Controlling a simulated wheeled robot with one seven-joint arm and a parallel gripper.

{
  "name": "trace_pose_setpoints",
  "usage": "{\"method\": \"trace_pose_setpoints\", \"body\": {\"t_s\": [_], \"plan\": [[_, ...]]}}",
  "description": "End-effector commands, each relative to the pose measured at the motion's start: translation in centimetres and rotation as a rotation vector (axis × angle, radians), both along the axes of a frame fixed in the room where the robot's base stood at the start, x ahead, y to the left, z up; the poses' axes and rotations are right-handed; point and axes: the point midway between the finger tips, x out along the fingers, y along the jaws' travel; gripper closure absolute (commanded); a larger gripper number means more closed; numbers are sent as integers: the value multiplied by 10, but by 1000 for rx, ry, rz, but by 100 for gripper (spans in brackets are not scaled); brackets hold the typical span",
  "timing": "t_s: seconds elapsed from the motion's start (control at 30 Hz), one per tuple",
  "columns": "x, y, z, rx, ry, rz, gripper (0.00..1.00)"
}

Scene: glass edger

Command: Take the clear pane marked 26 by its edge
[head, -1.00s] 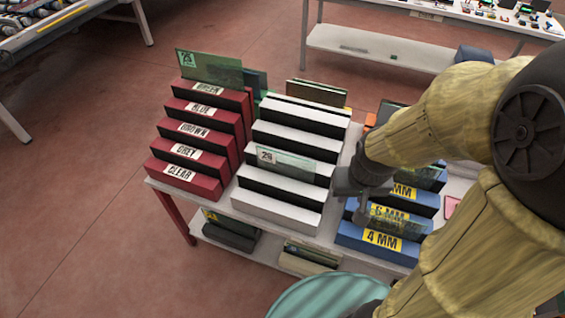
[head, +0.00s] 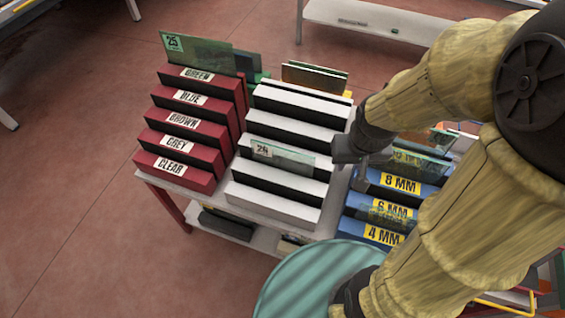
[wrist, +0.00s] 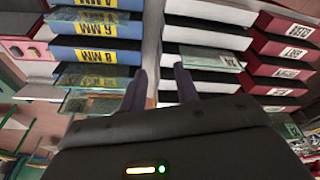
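I cannot read a 26 on any pane. A clear greenish pane marked 24 (head: 282,155) stands in the white rack (head: 275,205), and it also shows in the wrist view (wrist: 208,58). A green pane marked 25 (head: 197,50) stands at the back of the red rack. Several clear panes stand in the blue rack; two (wrist: 95,76) (wrist: 92,102) show left of my fingers in the wrist view, with no mark readable. My gripper (head: 350,172) is between the white and blue racks. In the wrist view its fingers (wrist: 162,78) are apart with nothing between them.
The red rack (head: 178,183) has slots labelled by colour, and the blue rack (head: 368,233) has slots labelled by thickness. Brownish panes (head: 315,78) stand at the back of the white rack. A round teal top (head: 315,285) is in front. Floor at left is clear.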

Motion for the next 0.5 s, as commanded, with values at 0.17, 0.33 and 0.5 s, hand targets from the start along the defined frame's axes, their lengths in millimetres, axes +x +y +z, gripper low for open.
{"method": "trace_pose_setpoints", "body": {"t_s": [0.17,0.33,0.5], "plan": [[30,17,-2,-35,57,144,69],[79,52,-8,-106,166,399,69],[125,96,-20,-186,278,660,69]]}}
